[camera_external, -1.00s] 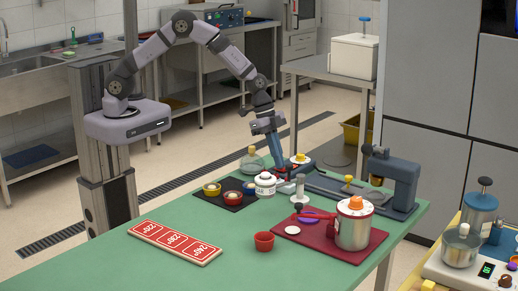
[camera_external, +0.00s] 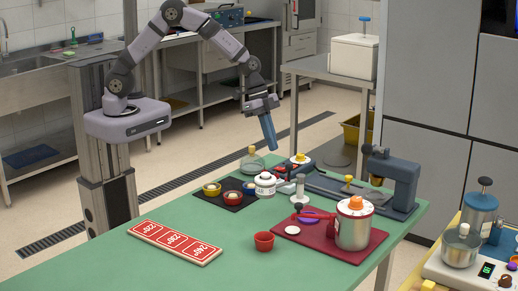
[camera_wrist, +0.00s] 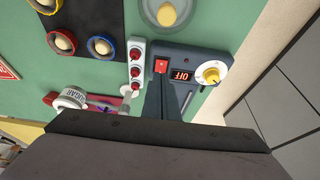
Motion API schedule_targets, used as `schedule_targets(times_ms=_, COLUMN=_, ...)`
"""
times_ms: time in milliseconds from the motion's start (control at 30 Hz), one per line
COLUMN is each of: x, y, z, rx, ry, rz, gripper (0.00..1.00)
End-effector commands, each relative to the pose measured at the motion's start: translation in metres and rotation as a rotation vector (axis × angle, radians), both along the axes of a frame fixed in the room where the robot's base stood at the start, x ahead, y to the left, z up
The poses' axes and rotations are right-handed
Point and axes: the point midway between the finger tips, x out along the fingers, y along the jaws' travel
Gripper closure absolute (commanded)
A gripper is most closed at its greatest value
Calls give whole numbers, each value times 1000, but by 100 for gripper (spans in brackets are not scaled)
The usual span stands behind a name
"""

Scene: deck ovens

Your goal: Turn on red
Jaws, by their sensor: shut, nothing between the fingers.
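A red switch (camera_wrist: 160,66) sits on a dark control box (camera_wrist: 205,62) with a yellow-and-white dial (camera_wrist: 211,74) and a small display (camera_wrist: 181,75) reading OFF. The box also shows in the external view, with its dial (camera_external: 300,158) on top. Beside it in the wrist view is a white strip (camera_wrist: 137,48) with several red switches. A red-rimmed round piece (camera_wrist: 62,42) with a cream centre lies on the black mat (camera_external: 236,206).
Yellow-rimmed (camera_external: 212,189) and blue-rimmed (camera_external: 250,187) pieces share the mat. A grey press-like machine (camera_external: 404,178) is at the right.

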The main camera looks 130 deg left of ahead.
Motion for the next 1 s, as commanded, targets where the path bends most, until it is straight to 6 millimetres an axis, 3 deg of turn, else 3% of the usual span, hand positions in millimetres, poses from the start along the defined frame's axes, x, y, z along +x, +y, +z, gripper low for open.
schedule_targets(times_ms=433, x=-26, y=1, z=63, rx=2, ry=-3, rz=2, gripper=100)
schedule_targets(times_ms=633, x=-30, y=0, z=73, rx=2, ry=-1, rz=1, gripper=100)
schedule_targets(times_ms=1000, x=-30, y=0, z=75, rx=1, ry=-1, rz=0, gripper=100)
